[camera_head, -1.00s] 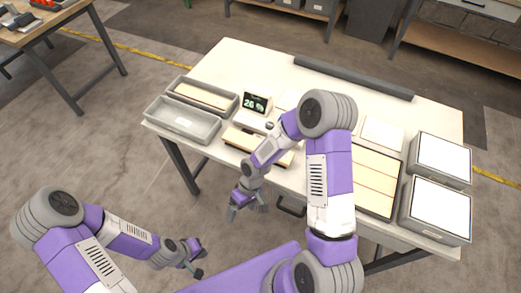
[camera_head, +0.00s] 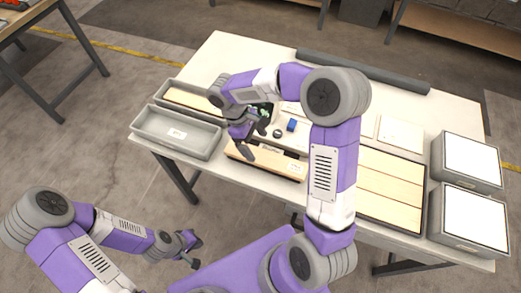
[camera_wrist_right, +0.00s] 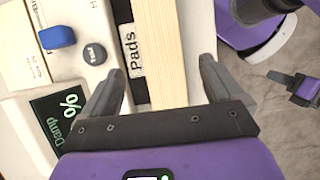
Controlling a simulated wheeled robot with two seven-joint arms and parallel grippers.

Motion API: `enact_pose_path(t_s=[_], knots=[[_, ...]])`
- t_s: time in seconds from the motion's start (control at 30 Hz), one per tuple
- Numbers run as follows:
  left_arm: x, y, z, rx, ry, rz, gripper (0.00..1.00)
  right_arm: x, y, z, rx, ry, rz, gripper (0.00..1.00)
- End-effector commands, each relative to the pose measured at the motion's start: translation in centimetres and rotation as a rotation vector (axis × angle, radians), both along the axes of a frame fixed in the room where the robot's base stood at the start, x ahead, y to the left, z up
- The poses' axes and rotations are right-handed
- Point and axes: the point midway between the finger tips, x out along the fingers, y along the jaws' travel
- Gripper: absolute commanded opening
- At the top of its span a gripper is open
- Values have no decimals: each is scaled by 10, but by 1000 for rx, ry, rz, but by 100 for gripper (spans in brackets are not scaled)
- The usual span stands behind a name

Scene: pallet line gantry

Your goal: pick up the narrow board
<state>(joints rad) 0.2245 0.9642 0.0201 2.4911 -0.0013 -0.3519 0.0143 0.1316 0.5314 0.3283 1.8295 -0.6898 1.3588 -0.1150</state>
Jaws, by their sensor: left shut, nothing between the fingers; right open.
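A narrow pale wooden board (camera_head: 268,166) lies near the table's front edge, left of the right tray of boards. In the right wrist view the board (camera_wrist_right: 158,40) runs up the picture between my fingers, beside a strip labelled "Pads". My right gripper (camera_head: 254,139) is open above the board, one finger on each side in the wrist view (camera_wrist_right: 163,80). I cannot tell whether either finger touches it. My left gripper (camera_head: 192,248) is shut and empty, off the table at the lower left.
An empty grey bin (camera_head: 205,143) is on the left. A tray of boards (camera_head: 388,185) and white-topped boxes (camera_head: 467,218) stand on the right.

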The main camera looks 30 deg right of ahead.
Motion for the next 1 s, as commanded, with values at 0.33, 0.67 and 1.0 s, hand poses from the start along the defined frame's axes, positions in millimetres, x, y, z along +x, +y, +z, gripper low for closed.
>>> enact_pose_path(t_s=[0.33,0.67,1.0], knots=[[0,0,-17,0,0,1,0,-14,-14,-38,1,4,-2,94],[0,0,-22,0,0,1,0,-21,-19,-57,3,0,0,94],[0,0,-22,0,0,0,0,-21,-19,-57,2,1,0,52]])
